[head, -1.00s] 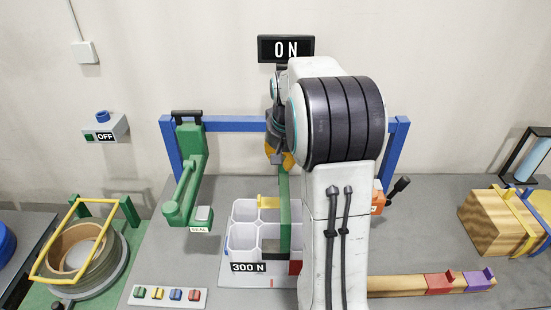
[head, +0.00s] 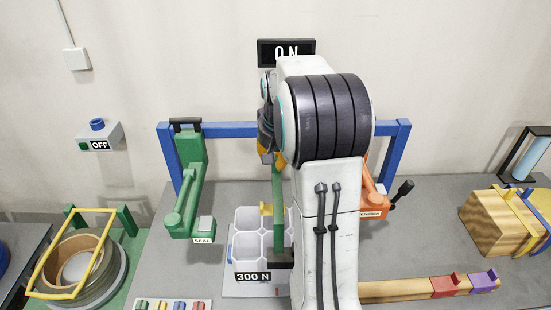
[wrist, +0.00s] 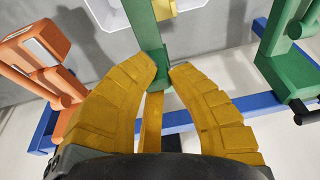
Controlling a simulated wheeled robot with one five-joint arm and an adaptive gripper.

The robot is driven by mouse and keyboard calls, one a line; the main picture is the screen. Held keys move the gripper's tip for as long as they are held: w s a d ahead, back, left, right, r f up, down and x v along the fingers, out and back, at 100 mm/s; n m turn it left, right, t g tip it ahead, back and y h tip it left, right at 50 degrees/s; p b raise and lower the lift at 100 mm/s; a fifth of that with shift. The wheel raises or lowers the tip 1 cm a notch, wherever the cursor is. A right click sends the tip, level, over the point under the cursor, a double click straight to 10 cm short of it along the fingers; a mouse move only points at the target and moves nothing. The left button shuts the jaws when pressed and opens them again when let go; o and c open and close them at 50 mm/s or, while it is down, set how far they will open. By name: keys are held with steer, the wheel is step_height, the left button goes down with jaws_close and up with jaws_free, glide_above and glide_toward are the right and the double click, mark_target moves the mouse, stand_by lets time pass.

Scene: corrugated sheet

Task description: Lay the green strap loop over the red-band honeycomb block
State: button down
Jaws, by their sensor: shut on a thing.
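My gripper (wrist: 167,65) has thick yellow fingers and is shut on the upper part of the green strap loop (head: 278,205). In the head view my arm covers most of the gripper. The strap hangs down as a narrow upright band over the right cells of the white honeycomb block (head: 247,218). It also shows between the fingertips in the wrist view (wrist: 142,30). A small yellow tab (head: 265,209) shows beside the strap. I cannot tell whether the strap touches the block.
A green sealing tool (head: 190,185) stands left of the block, and an orange tool (head: 373,195) stands right. A blue frame (head: 230,131) spans behind. A wooden bar (head: 400,291) lies front right. A spool with a yellow frame (head: 78,255) is at left.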

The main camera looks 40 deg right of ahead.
steer(key=shift+r+p, duration=0.1)
steer(key=shift+p, duration=0.25)
steer(key=shift+f+b, duration=0.3)
steer(key=shift+f, duration=0.1)
step_height(320, 180, down, 18)
steer(key=b, duration=1.5)
steer(key=shift+s+a+b, duration=0.15)
steer(key=shift+a+b, duration=0.1)
steer(key=shift+b, duration=0.15)
stand_by(0.6)
steer(key=c, duration=0.7)
jaws_free()
steer(key=shift+r, duration=0.1)
